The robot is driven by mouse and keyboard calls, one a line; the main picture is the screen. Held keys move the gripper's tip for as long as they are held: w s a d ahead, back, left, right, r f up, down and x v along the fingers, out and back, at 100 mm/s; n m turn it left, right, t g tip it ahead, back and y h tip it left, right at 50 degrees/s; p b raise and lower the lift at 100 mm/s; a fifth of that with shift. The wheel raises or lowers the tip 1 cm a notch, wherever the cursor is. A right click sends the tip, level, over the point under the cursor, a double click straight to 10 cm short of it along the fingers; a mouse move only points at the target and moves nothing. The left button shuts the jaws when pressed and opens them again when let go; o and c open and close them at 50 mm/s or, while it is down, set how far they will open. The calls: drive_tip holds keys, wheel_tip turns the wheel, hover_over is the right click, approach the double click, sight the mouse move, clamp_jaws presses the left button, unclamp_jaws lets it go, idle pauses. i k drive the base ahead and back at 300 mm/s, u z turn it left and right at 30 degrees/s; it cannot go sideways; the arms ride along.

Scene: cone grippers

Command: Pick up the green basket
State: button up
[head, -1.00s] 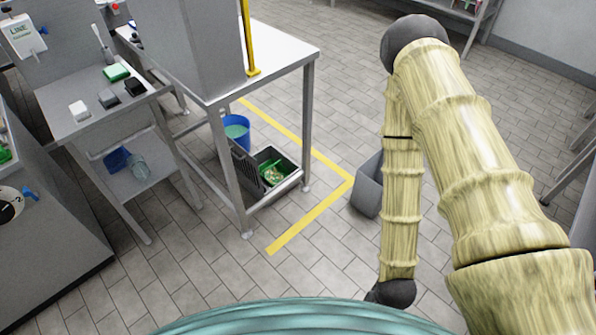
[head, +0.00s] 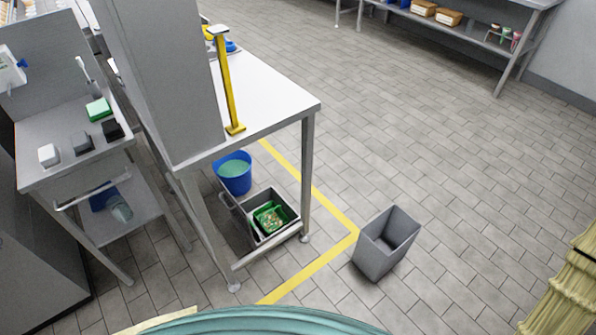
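A green basket (head: 270,219) with small light-coloured pieces in it sits inside a dark grey crate (head: 291,208). The crate stands low under the white-topped table (head: 270,100), between its legs. My gripper is out of view. Only a piece of my arm shows at the lower right edge, well apart from the basket.
A blue bucket (head: 233,175) stands just behind the crate. An empty grey bin (head: 386,245) stands on the floor to the right, beside a yellow floor line (head: 325,205). A side bench (head: 70,160) is at left.

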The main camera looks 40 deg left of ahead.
sight(271, 218)
drive_tip(key=u, duration=0.15)
drive_tip(key=i, duration=0.8)
drive_tip(key=u, duration=1.1)
drive_tip(key=i, duration=0.55)
drive_tip(key=u, duration=0.6)
